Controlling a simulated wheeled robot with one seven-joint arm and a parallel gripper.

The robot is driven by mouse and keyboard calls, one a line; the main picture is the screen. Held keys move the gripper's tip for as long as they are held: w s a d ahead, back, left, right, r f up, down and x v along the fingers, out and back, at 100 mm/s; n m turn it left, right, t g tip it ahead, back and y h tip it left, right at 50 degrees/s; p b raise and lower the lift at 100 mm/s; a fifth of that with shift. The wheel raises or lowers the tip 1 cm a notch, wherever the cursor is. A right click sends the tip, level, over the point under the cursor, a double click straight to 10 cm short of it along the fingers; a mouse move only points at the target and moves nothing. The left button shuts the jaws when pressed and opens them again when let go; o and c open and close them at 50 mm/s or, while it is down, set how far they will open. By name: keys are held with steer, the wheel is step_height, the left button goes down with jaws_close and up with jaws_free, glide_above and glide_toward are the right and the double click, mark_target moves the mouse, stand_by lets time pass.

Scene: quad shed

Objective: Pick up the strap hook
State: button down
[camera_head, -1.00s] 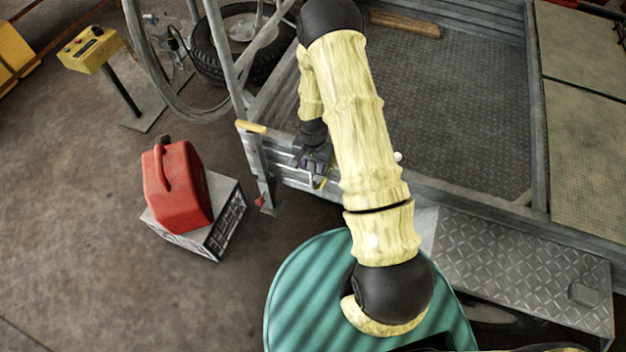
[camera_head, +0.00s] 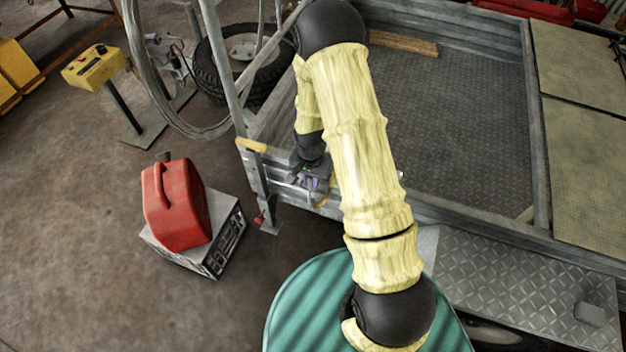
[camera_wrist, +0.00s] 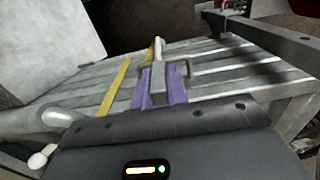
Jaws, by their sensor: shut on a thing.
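The strap hook (camera_wrist: 157,56) is a small grey metal hook in the middle of the wrist view. My gripper (camera_wrist: 158,88) is shut on it, with a purple finger on either side and the hook's far end standing beyond the fingertips. A yellow strap (camera_wrist: 117,86) lies just left of the fingers. In the head view my gripper (camera_head: 318,181) is at the trailer's ribbed metal side, near the corner post. The hook is too small and too hidden there to make out.
The trailer bed (camera_head: 455,120) lies right of my arm. A yellow control box (camera_head: 95,67) on a post and a tyre (camera_head: 225,85) stand farther back. Open floor lies at the left.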

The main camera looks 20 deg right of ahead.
steer(key=s+a+b, duration=0.2)
steer(key=s+a, duration=0.7)
steer(key=s, duration=0.4)
steer(key=shift+a, duration=0.3)
